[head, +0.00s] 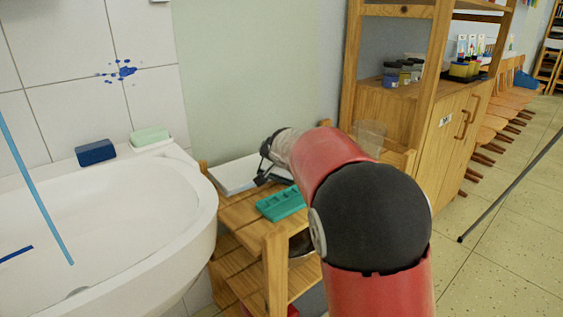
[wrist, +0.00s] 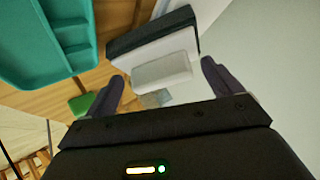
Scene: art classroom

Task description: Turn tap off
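The white sink (head: 120,253) fills the left of the head view. No tap shows in either view. A thin light-blue bar (head: 40,205) slants down over the basin, and a short dark-blue bar (head: 16,254) lies lower left; I cannot tell what they are. My gripper (head: 265,172) is over the wooden shelf right of the sink, partly hidden by my arm. In the wrist view its two dark fingers (wrist: 163,80) are spread apart, with a pale block (wrist: 162,72) showing beyond and between them. The fingers do not appear closed on it.
A dark-blue block (head: 95,152) and a green soap bar (head: 149,137) sit on the sink's back rim. The wooden shelf (head: 240,212) holds a teal tray (head: 281,204), also in the wrist view (wrist: 48,40). A wooden cabinet (head: 455,125) stands behind.

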